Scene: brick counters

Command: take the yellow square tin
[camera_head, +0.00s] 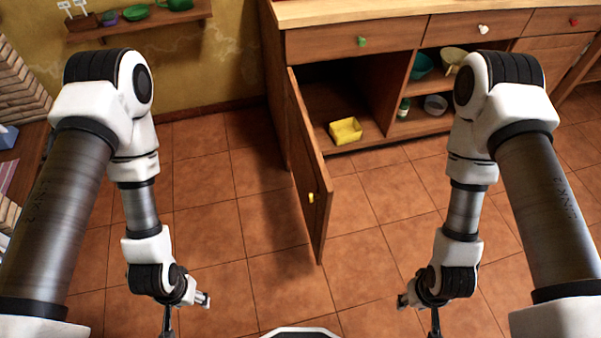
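The yellow square tin (345,131) sits on the bottom shelf of a wooden cabinet, near its front edge, behind an open door. My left gripper hangs low at the bottom left, far from the tin; only part of it shows, cut off by the frame's bottom edge. My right gripper hangs low at the bottom right, also far from the tin and partly cut off. The fingers of both are too hidden to tell open from shut. Nothing touches the tin.
The open cabinet door (309,165) juts toward me, left of the tin. A wall shelf (140,24) holds green dishes. The tiled floor (390,215) ahead is clear.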

